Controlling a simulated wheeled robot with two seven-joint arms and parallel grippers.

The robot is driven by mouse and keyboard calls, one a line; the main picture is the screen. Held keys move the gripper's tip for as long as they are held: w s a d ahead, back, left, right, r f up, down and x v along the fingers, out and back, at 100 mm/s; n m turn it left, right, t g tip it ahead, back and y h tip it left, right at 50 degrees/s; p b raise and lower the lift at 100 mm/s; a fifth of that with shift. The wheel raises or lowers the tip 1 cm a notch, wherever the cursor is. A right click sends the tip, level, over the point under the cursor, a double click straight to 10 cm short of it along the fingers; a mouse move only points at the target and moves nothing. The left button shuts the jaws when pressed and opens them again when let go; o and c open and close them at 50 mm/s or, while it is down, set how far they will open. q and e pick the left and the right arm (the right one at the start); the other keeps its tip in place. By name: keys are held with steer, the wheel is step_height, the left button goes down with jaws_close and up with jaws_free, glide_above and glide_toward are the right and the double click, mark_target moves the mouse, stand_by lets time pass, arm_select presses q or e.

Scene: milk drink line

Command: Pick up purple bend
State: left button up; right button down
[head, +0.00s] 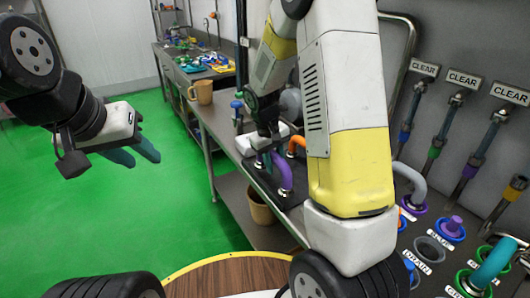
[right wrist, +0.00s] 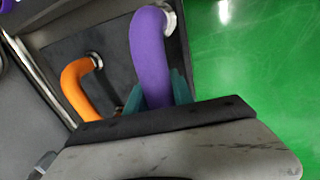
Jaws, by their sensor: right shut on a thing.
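The purple bend (head: 285,174) is a curved pipe at the dark rack on the side bench. In the right wrist view the purple bend (right wrist: 150,52) runs from a pale collar at the dark panel down between my fingers. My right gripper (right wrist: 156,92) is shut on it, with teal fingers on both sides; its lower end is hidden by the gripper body. In the head view my right gripper (head: 268,150) is partly hidden at the bench. My left gripper (head: 138,154) is empty in the air over the green floor, its two teal fingers apart.
An orange bend (right wrist: 78,85) sits close beside the purple one on the same dark panel (right wrist: 107,45). A tan mug (head: 202,92) stands farther back on the bench. At right is a panel with pipes and coloured ports (head: 447,228). The green floor (head: 120,215) is open.

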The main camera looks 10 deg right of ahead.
glide_toward(286, 190)
steer(key=s+a+f, duration=0.1)
steer(key=s+f, duration=0.2)
steer(key=f, duration=0.2)
steer(key=shift+a+f, duration=0.1)
stand_by(0.5)
